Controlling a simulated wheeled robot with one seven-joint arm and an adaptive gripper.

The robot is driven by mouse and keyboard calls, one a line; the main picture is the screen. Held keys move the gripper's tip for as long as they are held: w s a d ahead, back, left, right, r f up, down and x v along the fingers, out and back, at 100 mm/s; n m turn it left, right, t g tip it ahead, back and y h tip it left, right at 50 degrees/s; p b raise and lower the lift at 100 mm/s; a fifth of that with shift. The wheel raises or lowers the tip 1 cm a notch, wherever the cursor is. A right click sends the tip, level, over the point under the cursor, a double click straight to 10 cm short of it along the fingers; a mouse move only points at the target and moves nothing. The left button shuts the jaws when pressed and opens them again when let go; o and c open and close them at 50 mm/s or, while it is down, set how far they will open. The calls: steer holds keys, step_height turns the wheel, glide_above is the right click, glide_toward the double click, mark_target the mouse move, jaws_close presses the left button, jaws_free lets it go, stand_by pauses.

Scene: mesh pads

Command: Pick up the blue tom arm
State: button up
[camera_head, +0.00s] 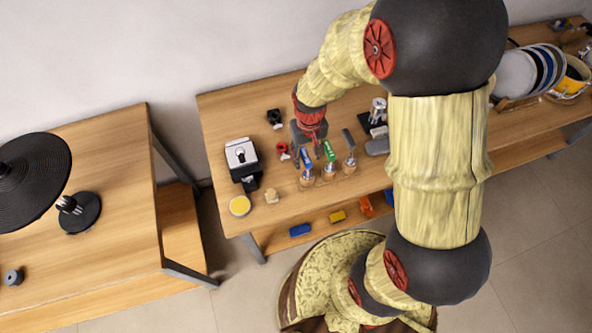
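A slim upright piece with a blue part (306,158), which looks like the blue tom arm, stands in a brown-based holder on the wooden table. Similar pieces with a green part (329,151) and a grey part (350,143) stand to its right. My gripper (307,150) points down at the blue piece from above. Its dark fingers appear on either side of the blue part, apart from each other. Whether they touch it is too small to tell.
A black-and-white device (242,158), a yellow disc (240,206) and a small red item (282,150) lie to the left. A grey object (377,147) is on the right. Coloured blocks sit on the lower shelf (318,229). Another table holds black discs (35,180).

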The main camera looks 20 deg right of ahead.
steer(key=f, duration=0.3)
steer(key=f+b, duration=0.1)
steer(key=f, duration=0.3)
steer(key=shift+s+d+f, duration=0.1)
steer(key=shift+s+f, duration=0.05)
steer(key=shift+s, duration=0.05)
jaws_close()
stand_by(0.4)
